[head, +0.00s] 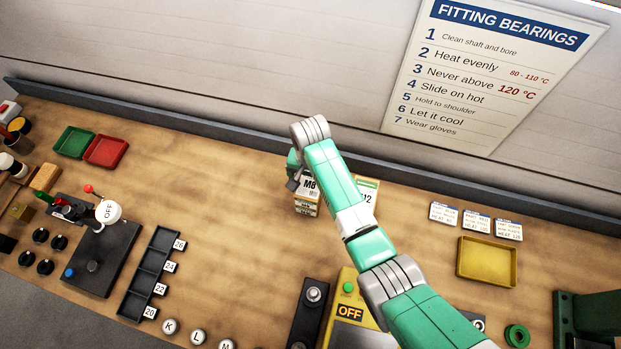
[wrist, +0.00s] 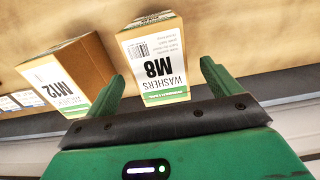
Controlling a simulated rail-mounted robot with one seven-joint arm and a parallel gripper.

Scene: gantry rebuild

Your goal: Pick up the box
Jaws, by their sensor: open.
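Two cardboard boxes stand side by side at the back of the bench. The M8 washers box (wrist: 153,62) has a white label with a green band, and its lower part shows below my arm in the head view (head: 306,207). The M12 box (wrist: 66,83) stands to its left in the wrist view and is partly behind my arm in the head view (head: 369,188). My gripper (wrist: 162,85) is open, with its green fingers apart. The M8 box lies ahead between the fingers' directions, and the left finger overlaps the M12 box's edge in the picture. I cannot tell whether either finger touches a box.
A raised edge (head: 210,122) runs along the back of the bench. A green tray (head: 74,142) and a red tray (head: 106,151) sit at left, a yellow tray (head: 487,262) at right.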

